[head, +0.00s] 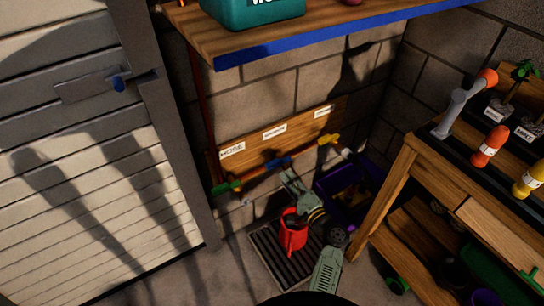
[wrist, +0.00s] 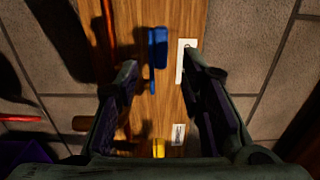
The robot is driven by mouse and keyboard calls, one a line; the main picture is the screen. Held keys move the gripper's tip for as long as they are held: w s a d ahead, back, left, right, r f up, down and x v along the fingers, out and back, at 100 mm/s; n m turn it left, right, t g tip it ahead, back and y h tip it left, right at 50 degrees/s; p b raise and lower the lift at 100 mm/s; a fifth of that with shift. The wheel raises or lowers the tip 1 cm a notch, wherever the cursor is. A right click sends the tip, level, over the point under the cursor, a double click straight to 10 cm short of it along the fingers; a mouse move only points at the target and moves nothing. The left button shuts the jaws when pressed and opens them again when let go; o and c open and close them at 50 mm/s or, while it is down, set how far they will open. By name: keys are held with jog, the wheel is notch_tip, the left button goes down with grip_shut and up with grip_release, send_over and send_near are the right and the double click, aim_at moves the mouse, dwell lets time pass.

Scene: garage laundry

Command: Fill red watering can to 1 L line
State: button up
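The red watering can (head: 293,238) stands on a dark slatted grate (head: 272,262) on the floor; its litre line cannot be made out. A wooden board (head: 330,113) on the wall above carries labels and a row of taps: a green handle (head: 226,187), a blue handle (head: 279,164) and a yellow handle (head: 329,139). My gripper (head: 289,178) is just below the blue handle, above the can. In the wrist view my gripper (wrist: 163,75) is open and empty. The blue handle (wrist: 157,47) lies just ahead of its fingertips, and the yellow handle (wrist: 158,148) shows lower, between the fingers.
A purple bin (head: 337,200) stands right of the grate. A wooden bench (head: 395,180) with orange and yellow bottles is at the right. A shelf with a blue edge (head: 300,42) overhangs the board, holding a teal box (head: 250,12). A slatted door (head: 80,160) is at left.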

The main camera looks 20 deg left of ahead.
aim_at(275, 165)
jog(key=p+x, duration=0.1)
jog(key=x, duration=0.8)
jog(key=shift+w+a+p, duration=0.1)
jog(key=shift+a+p, duration=0.1)
jog(key=shift+p, duration=0.15)
jog(key=shift+r, duration=0.1)
jog(key=c, duration=0.8)
grip_shut()
jog(key=shift+w+r, duration=0.1)
jog(key=shift+r, duration=0.05)
